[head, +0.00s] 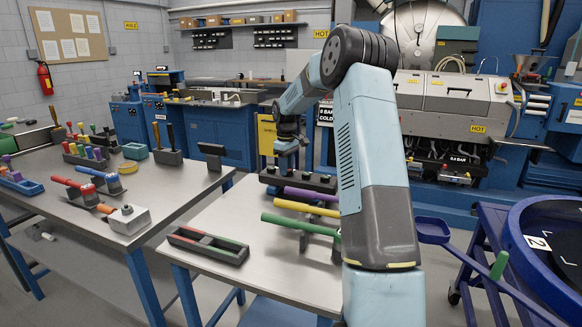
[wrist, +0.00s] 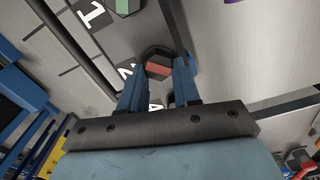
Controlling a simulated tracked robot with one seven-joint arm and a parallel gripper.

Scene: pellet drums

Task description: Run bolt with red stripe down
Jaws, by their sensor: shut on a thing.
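The bolt with the red stripe (wrist: 158,68) has a dark hexagonal head with a red band across it. In the wrist view it sits between the blue fingertips of my gripper (wrist: 160,72), which is shut on it. A bolt with a green stripe (wrist: 125,6) shows at the top edge, apart from the gripper. White numerals mark the grey plate (wrist: 97,42) beside the bolts. In the head view my gripper (head: 288,165) points down over a dark block with several bolt heads (head: 322,184). The red stripe cannot be made out there, and the bolt's shank is hidden.
Purple (head: 311,195), yellow (head: 307,208) and green (head: 299,224) bars lie in front of the block. A dark tray (head: 208,246) with red and green parts is at the table's front left. A second table (head: 80,205) with tools stands left. Blue machines stand behind.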

